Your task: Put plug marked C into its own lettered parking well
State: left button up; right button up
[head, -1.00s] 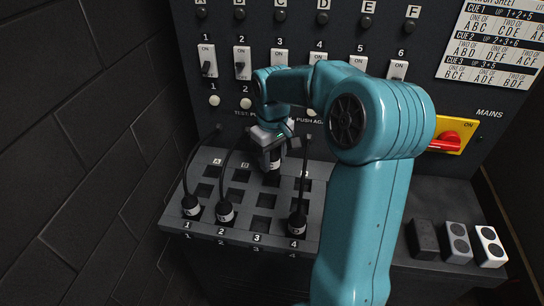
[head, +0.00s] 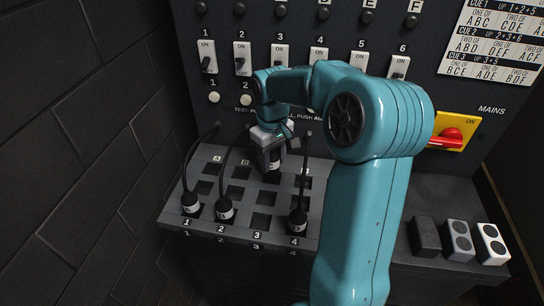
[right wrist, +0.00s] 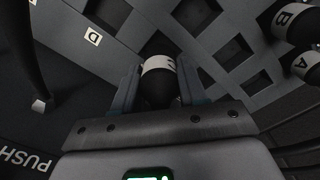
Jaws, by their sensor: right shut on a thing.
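My right gripper (head: 273,150) is shut on a black plug with a white band (right wrist: 158,66). It holds the plug upright over the back part of the grey socket deck (head: 176,216), in the third column. The band's letter cannot be read for sure. Whether the plug's tip is inside a well is hidden. The well label D (right wrist: 93,36) shows in the right wrist view. Labels A (head: 217,159) and B (head: 245,163) mark back wells; the C label is hidden. My left gripper is out of view.
Corded plugs stand in front columns 1 (head: 191,205), 2 (head: 225,212) and 4 (head: 298,222). Front socket 3 (head: 260,222) is empty. A switch panel (head: 225,100) rises behind. A red mains switch (head: 452,136) and three blocks (head: 458,240) are to the right.

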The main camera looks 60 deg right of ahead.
jog(key=shift+f+b, duration=1.25)
jog(key=shift+f, duration=0.5)
jog(key=o, duration=1.2)
notch_tip(320, 180, up, 16)
jog(key=shift+r+p, duration=0.15)
jog(key=shift+p, duration=0.7)
